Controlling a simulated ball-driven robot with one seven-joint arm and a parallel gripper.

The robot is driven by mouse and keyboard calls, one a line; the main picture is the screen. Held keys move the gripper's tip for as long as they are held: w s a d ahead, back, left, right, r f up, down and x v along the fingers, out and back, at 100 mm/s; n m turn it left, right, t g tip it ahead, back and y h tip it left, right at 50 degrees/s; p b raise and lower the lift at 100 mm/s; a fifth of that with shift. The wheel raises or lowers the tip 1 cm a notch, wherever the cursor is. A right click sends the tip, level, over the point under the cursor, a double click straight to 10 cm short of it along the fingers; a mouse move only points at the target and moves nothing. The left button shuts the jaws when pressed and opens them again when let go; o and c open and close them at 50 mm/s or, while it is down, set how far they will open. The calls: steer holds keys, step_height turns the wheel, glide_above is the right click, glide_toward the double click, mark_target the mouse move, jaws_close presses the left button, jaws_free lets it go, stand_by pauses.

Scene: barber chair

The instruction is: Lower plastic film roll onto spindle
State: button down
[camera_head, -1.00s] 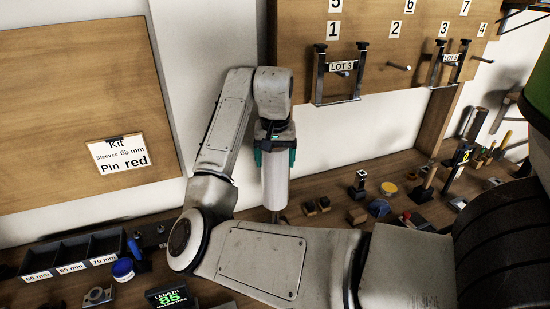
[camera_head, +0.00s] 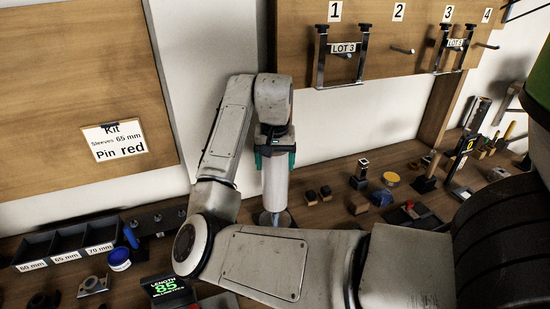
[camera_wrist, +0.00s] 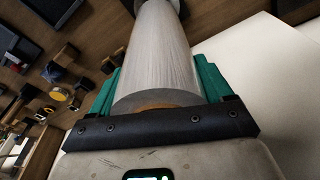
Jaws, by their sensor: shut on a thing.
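The plastic film roll (camera_head: 275,182) is a pale grey-white cylinder, hanging roughly upright below my gripper (camera_head: 276,158) in the head view. My gripper's green-padded fingers are shut on its upper part. In the wrist view the film roll (camera_wrist: 158,50) runs away from the fingers (camera_wrist: 157,88), with its brown core edge showing at the near end. A dark round base (camera_head: 264,218), seemingly of the spindle, shows at the roll's lower end. In the wrist view a dark disc (camera_wrist: 168,6) lies at the roll's far end. Whether the roll surrounds a spindle is hidden.
Small blocks (camera_head: 318,194) and a yellow-topped tin (camera_head: 390,179) stand on the wooden bench to the right. A white wall and pegboard (camera_head: 385,35) lie behind.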

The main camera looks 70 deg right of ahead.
steer(key=shift+f+b, duration=1.25)
steer(key=shift+f, duration=1.8)
steer(key=shift+s+a+f+b, duration=0.1)
steer(key=shift+f+b, duration=0.05)
steer(key=shift+f, duration=0.25)
steer(key=shift+s+a+f+b, duration=0.1)
steer(key=shift+f+b, duration=0.05)
steer(key=shift+f, duration=0.35)
jaws_free()
steer(key=shift+f, duration=0.1)
step_height(320, 180, up, 13)
steer(key=a, duration=0.1)
steer(key=shift+a+p, duration=0.15)
steer(key=shift+p, duration=0.3)
steer(key=shift+s, duration=0.1)
